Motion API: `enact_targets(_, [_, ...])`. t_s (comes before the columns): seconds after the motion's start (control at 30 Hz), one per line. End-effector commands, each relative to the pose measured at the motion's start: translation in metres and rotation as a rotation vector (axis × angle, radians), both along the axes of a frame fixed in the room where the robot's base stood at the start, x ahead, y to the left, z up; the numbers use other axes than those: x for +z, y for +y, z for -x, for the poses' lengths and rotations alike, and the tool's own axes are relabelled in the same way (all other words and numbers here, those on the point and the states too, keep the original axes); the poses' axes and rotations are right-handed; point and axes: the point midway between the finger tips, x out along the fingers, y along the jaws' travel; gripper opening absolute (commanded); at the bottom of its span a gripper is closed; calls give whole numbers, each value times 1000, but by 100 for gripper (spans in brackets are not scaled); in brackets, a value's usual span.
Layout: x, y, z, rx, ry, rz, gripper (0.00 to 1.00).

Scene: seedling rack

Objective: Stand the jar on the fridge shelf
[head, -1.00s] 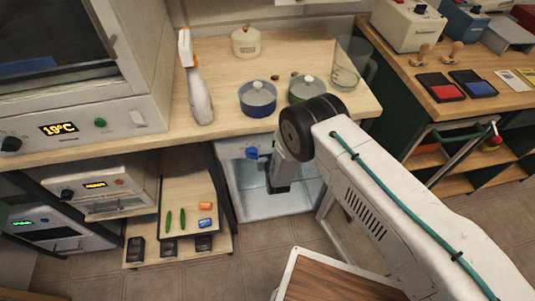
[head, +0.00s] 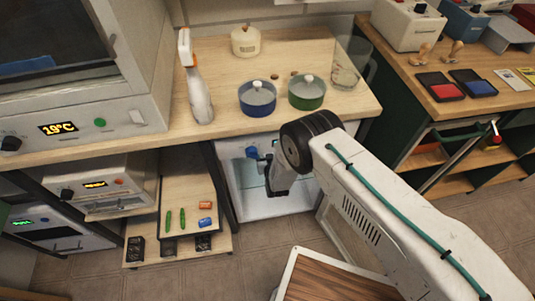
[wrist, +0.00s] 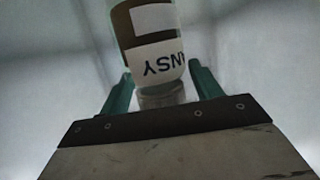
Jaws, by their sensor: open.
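The jar (wrist: 152,40) fills the top middle of the wrist view. It is brown with a white label whose letters appear upside down and partly cut off, and a paler end faces my gripper. My gripper (wrist: 162,88) is open, with one teal finger on each side of the jar's near end. Whether the fingers touch it I cannot tell. In the head view, my arm reaches into the open fridge (head: 290,203) under the bench. The jar is not clearly visible there, and my gripper's fingertips cannot be made out.
The wooden bench top (head: 225,150) overhangs the fridge. On it stand a spray bottle (head: 199,95), a blue pot (head: 257,103), a green pot (head: 308,100) and a glass beaker (head: 347,72). A low shelf (head: 188,190) with small items stands left of the fridge.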

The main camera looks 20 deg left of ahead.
Motion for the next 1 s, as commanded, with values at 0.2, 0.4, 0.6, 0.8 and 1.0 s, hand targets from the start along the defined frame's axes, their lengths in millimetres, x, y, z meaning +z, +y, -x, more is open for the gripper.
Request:
enact_targets(0.2, [6, -5, 9, 0, 3, 2, 64])
enact_targets(0.4, [18, -26, 43, 1, 3, 3, 64])
enact_targets(0.6, [30, -46, 76, 1, 1, 2, 64])
enact_targets(0.8, [37, -58, 94, 0, 0, 1, 64])
enact_targets(1.0, [39, -60, 98, 0, 0, 0, 64])
